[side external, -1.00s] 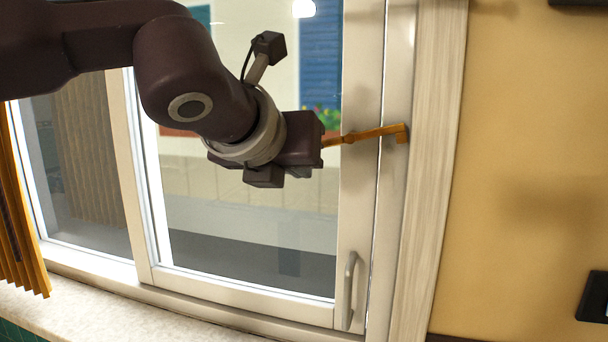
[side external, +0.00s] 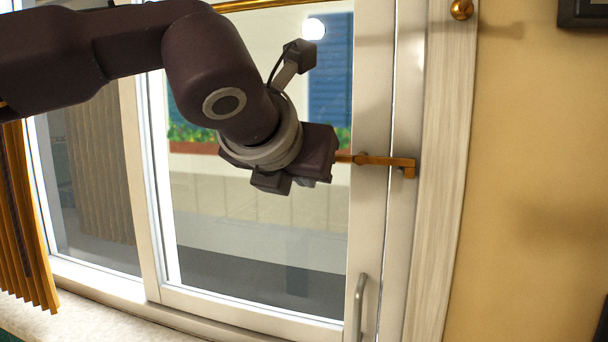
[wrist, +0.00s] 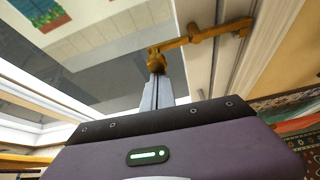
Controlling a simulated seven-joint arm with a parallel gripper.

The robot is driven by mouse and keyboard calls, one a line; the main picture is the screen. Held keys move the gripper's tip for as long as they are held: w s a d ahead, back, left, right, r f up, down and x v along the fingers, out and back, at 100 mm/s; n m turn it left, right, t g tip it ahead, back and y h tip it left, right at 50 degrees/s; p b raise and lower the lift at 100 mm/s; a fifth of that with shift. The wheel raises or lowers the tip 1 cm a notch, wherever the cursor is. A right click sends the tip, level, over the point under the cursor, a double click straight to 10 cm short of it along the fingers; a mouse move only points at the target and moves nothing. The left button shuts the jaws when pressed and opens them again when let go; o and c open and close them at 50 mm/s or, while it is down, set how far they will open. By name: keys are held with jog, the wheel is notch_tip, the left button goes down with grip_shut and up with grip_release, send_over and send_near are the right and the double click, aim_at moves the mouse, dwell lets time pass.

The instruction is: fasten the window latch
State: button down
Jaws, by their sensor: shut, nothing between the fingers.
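The brass-orange window latch (side external: 385,161) lies across the light window frame, nearly level in the side view. Its right end (side external: 408,169) sits at the outer frame post, and its left part reaches over the sash edge to my gripper (side external: 335,158). In the wrist view the latch (wrist: 205,34) runs from upper right to a rounded knob (wrist: 156,61) right at the tips of my gripper (wrist: 158,74). The grey fingers are together with nothing between them. The tips appear to be at the knob; I cannot tell if they touch it.
A grey pull handle (side external: 359,305) is low on the sash. The window glass (side external: 250,235) is behind my gripper. A yellow pleated blind (side external: 25,225) hangs at the left above the sill (side external: 75,325). A dark frame (side external: 583,14) is on the wall at upper right.

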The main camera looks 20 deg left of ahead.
jog(key=shift+r, duration=0.15)
notch_tip(320, 180, down, 4)
jog(key=v, duration=1)
jog(key=shift+s+a, duration=0.15)
jog(key=shift+s, duration=0.15)
